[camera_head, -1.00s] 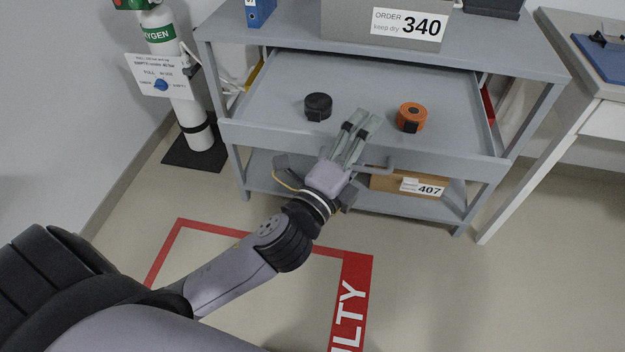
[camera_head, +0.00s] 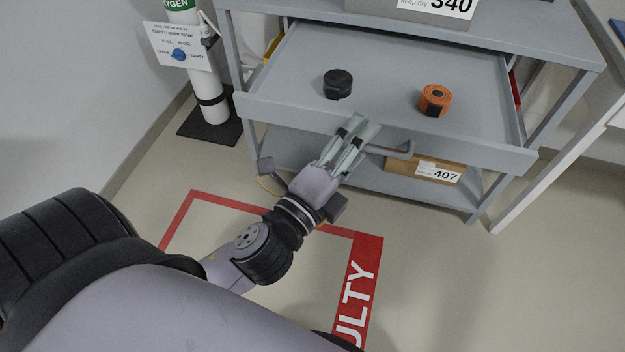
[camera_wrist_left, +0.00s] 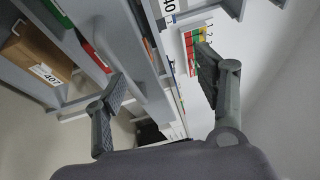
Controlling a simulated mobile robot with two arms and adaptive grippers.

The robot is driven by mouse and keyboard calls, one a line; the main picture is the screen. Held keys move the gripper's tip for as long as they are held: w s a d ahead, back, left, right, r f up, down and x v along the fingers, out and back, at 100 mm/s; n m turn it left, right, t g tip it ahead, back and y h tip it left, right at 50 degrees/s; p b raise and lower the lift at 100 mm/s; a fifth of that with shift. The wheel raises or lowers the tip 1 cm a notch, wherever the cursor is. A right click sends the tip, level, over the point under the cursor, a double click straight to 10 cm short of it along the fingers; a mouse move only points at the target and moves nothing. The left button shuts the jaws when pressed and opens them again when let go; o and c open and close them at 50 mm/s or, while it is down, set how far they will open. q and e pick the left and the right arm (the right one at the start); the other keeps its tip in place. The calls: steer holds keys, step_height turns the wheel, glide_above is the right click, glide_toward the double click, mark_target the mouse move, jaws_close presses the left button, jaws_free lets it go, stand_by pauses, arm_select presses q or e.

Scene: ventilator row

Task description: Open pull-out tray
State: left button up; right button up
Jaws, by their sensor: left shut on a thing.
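The grey pull-out tray (camera_head: 300,62) sits under the top of a grey shelf unit and stands well out from it. A black roll (camera_head: 338,84) and an orange roll (camera_head: 435,100) lie in it. Its grey bar handle (camera_head: 398,151) sticks out from the front panel. My left gripper (camera_head: 356,130) is at the front panel and shut on the handle; its fingers hide the handle's left part. In the left wrist view the two fingers (camera_wrist_left: 160,85) stand apart, with the grey tray front beside them. My right gripper is not in view.
A box marked 407 (camera_head: 437,172) lies on the lower shelf. A box marked 340 (camera_head: 420,10) stands on top. An oxygen cylinder (camera_head: 205,95) stands on the left and a white-legged table (camera_head: 560,165) on the right. The floor in front, with red marking (camera_head: 358,285), is clear.

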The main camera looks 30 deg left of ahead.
arm_select(q)
steer(key=s, duration=0.1)
steer(key=s+r, duration=0.1)
steer(key=shift+s+a+p, duration=0.1)
steer(key=shift+s+p, duration=0.25)
steer(key=shift+p, duration=0.05)
steer(key=c, duration=0.3)
steer(key=s, duration=0.3)
steer(key=s+f+p, duration=0.1)
steer(key=s, duration=0.2)
steer(key=s+a+f+p, duration=0.1)
steer(key=s, duration=0.2)
steer(key=shift+f, duration=0.15)
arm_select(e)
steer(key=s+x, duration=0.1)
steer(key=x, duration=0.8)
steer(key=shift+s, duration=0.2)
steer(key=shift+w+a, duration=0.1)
